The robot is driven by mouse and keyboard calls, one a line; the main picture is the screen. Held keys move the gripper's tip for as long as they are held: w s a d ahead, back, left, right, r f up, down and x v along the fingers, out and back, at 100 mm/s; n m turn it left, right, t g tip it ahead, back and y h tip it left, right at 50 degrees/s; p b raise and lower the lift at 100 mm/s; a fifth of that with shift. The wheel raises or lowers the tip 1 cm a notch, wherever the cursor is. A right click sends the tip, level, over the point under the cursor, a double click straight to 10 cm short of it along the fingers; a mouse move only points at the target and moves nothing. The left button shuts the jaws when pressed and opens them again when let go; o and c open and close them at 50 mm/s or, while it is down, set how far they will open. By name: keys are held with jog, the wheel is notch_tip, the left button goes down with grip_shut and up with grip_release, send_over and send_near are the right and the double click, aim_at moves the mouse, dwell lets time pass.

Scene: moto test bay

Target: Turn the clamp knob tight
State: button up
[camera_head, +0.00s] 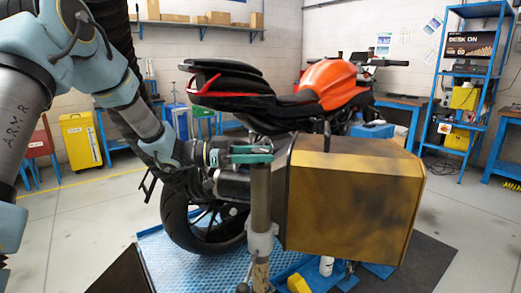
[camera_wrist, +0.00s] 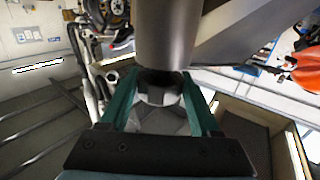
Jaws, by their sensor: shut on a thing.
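My gripper (camera_head: 240,154) has teal fingers and reaches in from the left at the upper end of an upright grey post (camera_head: 260,195). In the wrist view the two fingers (camera_wrist: 160,78) lie on either side of the dark lower end of a grey cylinder (camera_wrist: 166,35), which looks like this post, and they are shut on it. A pale grey piece (camera_wrist: 158,95) shows between the fingers. A light grey clamp collar (camera_head: 262,242) sits lower on the post. I cannot clearly make out the clamp knob in either view.
An orange and black motorcycle (camera_head: 325,85) stands behind the post, with a large brown-gold box (camera_head: 355,195) close on the right. A blue shelf (camera_head: 435,95) stands at the far right.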

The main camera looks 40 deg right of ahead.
jog(key=m+g+y, duration=0.3)
jog(key=g+y, duration=0.1)
jog(key=shift+d+m, duration=0.1)
jog(key=shift+m, duration=0.2)
jog(key=shift+m+g+y+b, duration=0.3)
jog(key=shift+m+g+y, duration=0.3)
jog(key=shift+m+y, duration=0.5)
jog(key=shift+m+g+y+b, duration=0.3)
jog(key=shift+m+g+y, duration=0.35)
jog(key=shift+y, duration=0.85)
jog(key=shift+r, duration=0.1)
jog(key=o, duration=1.4)
jog(key=shift+c, duration=0.2)
